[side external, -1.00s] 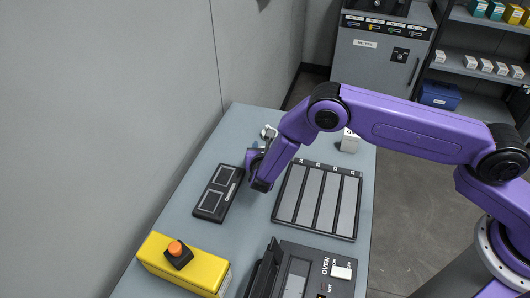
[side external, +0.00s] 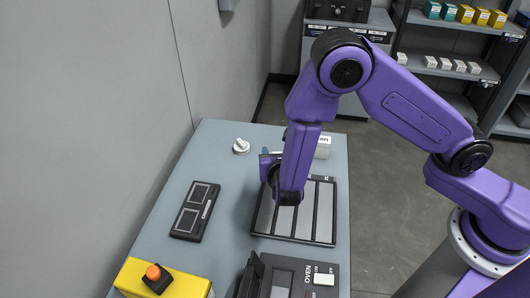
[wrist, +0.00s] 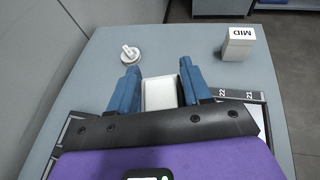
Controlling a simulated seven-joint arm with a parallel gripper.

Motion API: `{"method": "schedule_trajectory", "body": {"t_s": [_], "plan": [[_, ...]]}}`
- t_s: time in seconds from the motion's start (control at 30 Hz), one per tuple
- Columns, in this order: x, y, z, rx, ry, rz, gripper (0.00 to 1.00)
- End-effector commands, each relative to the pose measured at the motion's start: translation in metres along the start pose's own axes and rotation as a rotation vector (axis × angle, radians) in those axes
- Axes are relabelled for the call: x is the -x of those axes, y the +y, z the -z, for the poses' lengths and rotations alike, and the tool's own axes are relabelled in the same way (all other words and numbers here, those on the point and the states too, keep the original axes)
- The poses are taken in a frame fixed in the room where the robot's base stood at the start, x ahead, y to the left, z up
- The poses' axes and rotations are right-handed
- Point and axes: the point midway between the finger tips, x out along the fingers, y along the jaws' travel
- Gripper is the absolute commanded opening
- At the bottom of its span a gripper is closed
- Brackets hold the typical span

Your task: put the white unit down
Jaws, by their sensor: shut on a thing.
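The white unit (wrist: 160,95) is a small pale rectangular block between the two blue fingers of my gripper (wrist: 159,78) in the wrist view. My gripper is shut on it. In the side view my wrist hangs over the upper left part of a black rack (side external: 326,212) with several long grey slots. My arm hides the unit and most of the fingers there. In the wrist view the rack (wrist: 262,116) lies under the gripper, with slot labels such as 21 and 22 along its far edge. I cannot tell the unit's height above the rack.
A white box marked MID (wrist: 238,43) stands beyond the rack. A white round piece with a knob (side external: 241,146) lies at the back left. A dark panel (side external: 195,211) lies left of the rack. A yellow box with an orange button (side external: 160,281) and an oven (side external: 290,280) are nearer.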

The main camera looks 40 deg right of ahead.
Motion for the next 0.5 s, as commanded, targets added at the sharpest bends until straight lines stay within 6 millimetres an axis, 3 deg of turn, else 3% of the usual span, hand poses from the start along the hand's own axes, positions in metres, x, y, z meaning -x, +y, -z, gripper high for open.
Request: {"method": "schedule_trajectory", "body": {"t_s": [0.17,0.5], "plan": [[-0.009,-0.02,-0.008,-0.013,-0.001,0.036,0.18],[-0.071,-0.097,-0.037,-0.082,0.0,0.202,0.18]]}}
